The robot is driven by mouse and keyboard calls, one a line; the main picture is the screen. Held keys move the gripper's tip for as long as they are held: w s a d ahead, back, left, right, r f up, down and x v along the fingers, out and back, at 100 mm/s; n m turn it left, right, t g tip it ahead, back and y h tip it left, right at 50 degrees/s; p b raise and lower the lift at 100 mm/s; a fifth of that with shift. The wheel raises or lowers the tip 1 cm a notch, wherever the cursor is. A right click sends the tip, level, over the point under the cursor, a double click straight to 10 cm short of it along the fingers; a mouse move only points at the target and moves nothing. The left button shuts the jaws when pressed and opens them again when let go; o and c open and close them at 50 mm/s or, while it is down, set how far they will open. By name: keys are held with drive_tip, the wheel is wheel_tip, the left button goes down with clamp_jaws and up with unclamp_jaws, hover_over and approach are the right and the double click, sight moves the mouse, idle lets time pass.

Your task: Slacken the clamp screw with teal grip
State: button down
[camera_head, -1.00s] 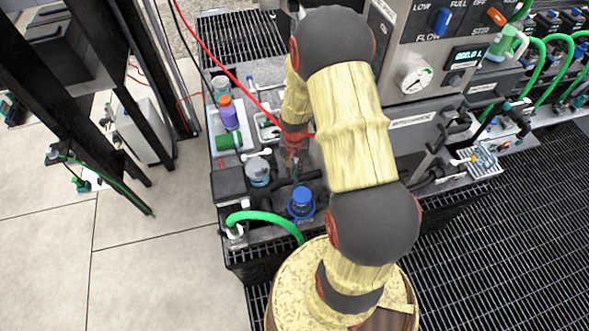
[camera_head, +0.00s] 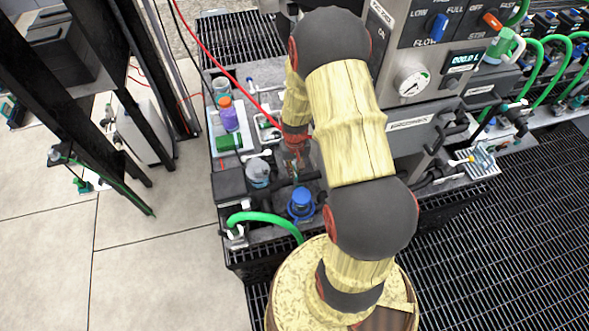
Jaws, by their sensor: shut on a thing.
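My arm reaches over the bench from the front, and my gripper (camera_head: 295,166) points down at the bench's left part. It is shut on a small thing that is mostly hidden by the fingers. A trace of teal shows at the fingertips, so this looks like the clamp screw with the teal grip (camera_head: 294,176). The clamp's body is too small and too covered to make out.
A blue-capped part (camera_head: 301,200) stands just in front of my gripper. A grey-topped jar (camera_head: 257,172) stands to its left. A tray holds a purple bottle (camera_head: 228,115) and a green cylinder (camera_head: 227,142). A green hose (camera_head: 265,216) curves along the front edge.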

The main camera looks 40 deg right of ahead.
sight(295, 172)
idle(0.3)
drive_tip(key=c, duration=1.9)
unclamp_jaws()
drive_tip(key=shift+o, duration=0.3)
wheel_tip(295, 172, up, 12)
